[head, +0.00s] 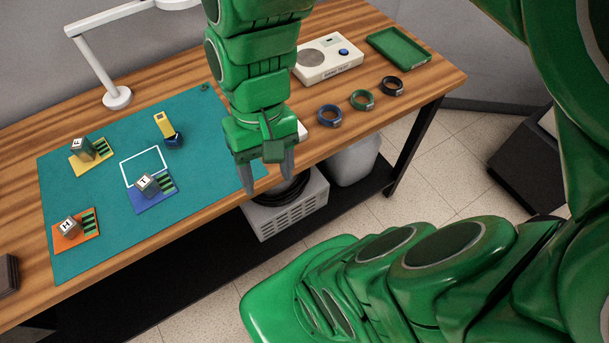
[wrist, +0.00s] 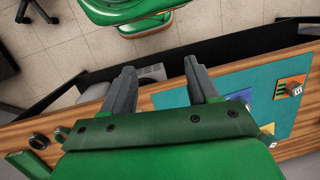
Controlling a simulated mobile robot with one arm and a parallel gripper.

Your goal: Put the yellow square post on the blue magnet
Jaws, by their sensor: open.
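A yellow square-sided piece (head: 163,124) stands towards the back middle of the teal mat, with a dark blue part (head: 174,141) at its lower end. I cannot tell if the two are joined. A blue card (head: 151,199) near the mat's front holds a grey lettered block (head: 147,184). Which piece is the blue magnet is not clear from the picture. My gripper (head: 268,192) is open and empty, pointing down by the table's front edge, to the right of these pieces. Its two apart fingers also show in the wrist view (wrist: 158,68).
A yellow card (head: 77,168) and an orange card (head: 66,243) carry grey blocks. A lamp base (head: 117,97) stands behind the mat (head: 110,128). Blue, green and black rings (head: 362,100), a white device (head: 326,62) and a green tray (head: 397,50) lie right.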

